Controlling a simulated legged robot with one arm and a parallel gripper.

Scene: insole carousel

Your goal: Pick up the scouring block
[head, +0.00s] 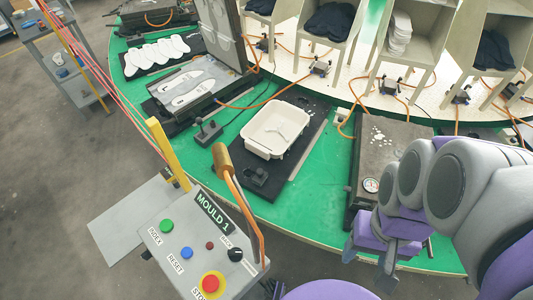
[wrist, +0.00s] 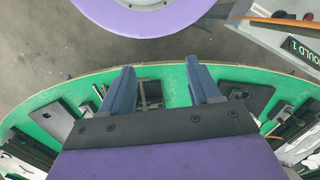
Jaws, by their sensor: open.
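I cannot pick out the scouring block for sure in either view. My gripper (head: 369,260) hangs at the lower right of the head view, over the front part of the green carousel table (head: 315,212). Its two blue-grey fingers also show in the wrist view (wrist: 160,70), spread apart with nothing held between them. Beyond the gap between them lie the green table top and some small brownish and grey parts, too small to name. My arm hides part of the table at the right of the head view.
A white tub (head: 277,128) stands on a black plate mid-table. A grey mould plate with a gauge (head: 371,185) lies left of my arm. The MOULD 1 control box (head: 205,245) stands at the front. White insoles (head: 157,52) lie at the back left. A grey trolley (head: 70,60) stands beyond.

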